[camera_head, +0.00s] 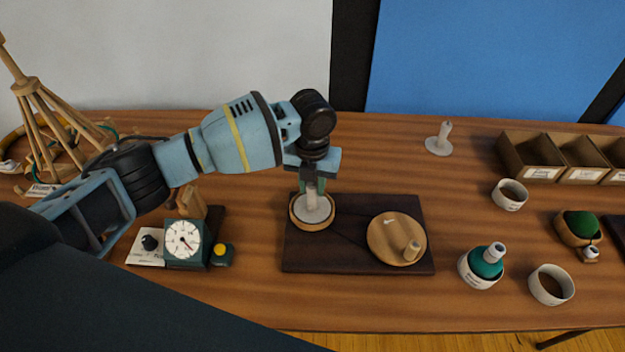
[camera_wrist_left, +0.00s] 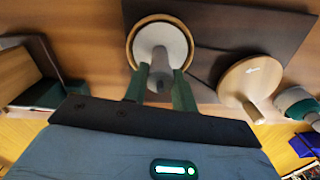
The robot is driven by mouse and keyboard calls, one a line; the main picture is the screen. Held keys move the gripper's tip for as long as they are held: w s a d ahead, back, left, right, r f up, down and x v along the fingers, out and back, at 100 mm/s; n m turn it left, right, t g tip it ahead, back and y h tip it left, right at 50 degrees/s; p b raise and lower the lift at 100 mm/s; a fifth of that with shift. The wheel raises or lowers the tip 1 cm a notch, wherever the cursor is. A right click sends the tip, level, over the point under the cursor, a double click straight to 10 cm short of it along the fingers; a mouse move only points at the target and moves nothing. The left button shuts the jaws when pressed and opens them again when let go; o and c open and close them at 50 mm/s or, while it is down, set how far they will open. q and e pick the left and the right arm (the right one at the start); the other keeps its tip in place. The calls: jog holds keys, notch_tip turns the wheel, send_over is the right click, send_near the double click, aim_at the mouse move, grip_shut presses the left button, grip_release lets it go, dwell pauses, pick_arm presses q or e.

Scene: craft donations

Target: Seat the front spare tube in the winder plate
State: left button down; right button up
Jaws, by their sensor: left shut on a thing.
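My left gripper (camera_head: 315,184) is shut on the stem of a pale grey spare tube (camera_head: 313,211) with a wide round foot. The tube is upright, and its foot lies within the rim of the round wooden winder plate (camera_head: 299,222) on the left of a dark board (camera_head: 345,262). In the left wrist view the green fingers (camera_wrist_left: 160,92) flank the stem, and the foot (camera_wrist_left: 152,38) shows inside the wooden rim (camera_wrist_left: 131,40). I cannot tell whether the foot touches the plate's floor. Another spare tube (camera_head: 440,141) stands at the back. My right gripper is not in view.
A wooden disc (camera_head: 387,240) with a peg is on the board's right. A dial box (camera_head: 184,242) stands left of the board. Right of it are a cup with a green cone (camera_head: 486,264), white cups (camera_head: 551,285) and wooden bins (camera_head: 530,156). The table behind the board is clear.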

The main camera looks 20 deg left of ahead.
pick_arm(q)
jog(key=c, duration=1.1)
grip_release()
jog(key=shift+o, duration=0.2)
jog(key=shift+r, duration=3.95)
